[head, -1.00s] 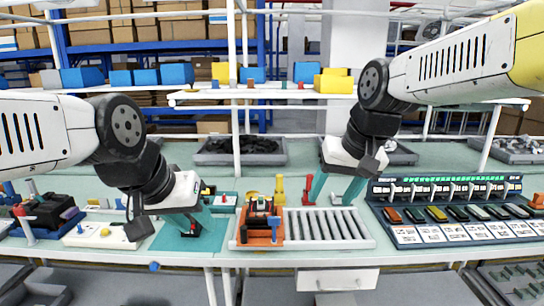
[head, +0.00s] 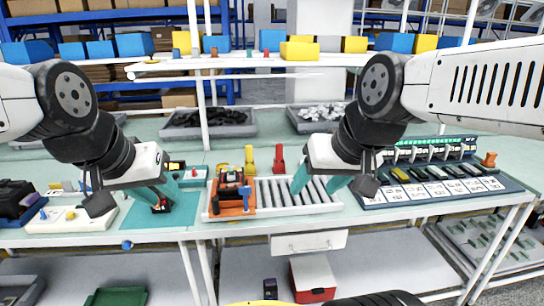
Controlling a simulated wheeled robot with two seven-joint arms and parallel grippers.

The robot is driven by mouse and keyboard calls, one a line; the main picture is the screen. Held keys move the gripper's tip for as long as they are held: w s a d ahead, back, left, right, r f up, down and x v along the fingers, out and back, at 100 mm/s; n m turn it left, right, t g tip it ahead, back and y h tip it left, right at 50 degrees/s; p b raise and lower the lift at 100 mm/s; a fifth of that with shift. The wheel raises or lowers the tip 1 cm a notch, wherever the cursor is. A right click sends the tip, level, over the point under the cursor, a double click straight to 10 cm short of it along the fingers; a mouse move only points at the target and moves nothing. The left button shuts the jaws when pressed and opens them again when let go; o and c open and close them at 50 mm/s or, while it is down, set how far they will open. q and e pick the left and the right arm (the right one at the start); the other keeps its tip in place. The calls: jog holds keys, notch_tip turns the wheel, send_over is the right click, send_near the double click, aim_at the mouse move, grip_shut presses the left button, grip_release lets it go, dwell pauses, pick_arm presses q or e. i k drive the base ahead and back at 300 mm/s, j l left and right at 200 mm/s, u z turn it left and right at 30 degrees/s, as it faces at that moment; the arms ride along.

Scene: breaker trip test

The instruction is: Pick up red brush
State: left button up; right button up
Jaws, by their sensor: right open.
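A small upright red piece (head: 279,158) stands behind the roller tray (head: 264,192), beside a similar yellow piece. It may be the red brush, but its shape is too small to be sure. My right gripper (head: 319,184) is open with its teal fingers apart over the right part of the rollers, in front of and to the right of the red piece. My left gripper (head: 160,196) is low over the teal mat (head: 184,216). A small dark and red item (head: 161,206) shows at its fingertips; I cannot tell if it is gripped.
An orange fixture (head: 232,194) sits at the tray's left end. A breaker panel (head: 440,183) stands right of the tray. A white board (head: 70,220) lies at the left. Grey bins (head: 208,130) are at the back. A shelf with coloured blocks (head: 250,61) runs above.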

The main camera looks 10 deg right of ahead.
aim_at(279, 146)
jog(key=i+j, duration=0.25)
jog(key=i, duration=0.2)
jog(key=i+j+u, duration=0.1)
jog(key=i+j, duration=0.15)
jog(key=i, duration=0.2)
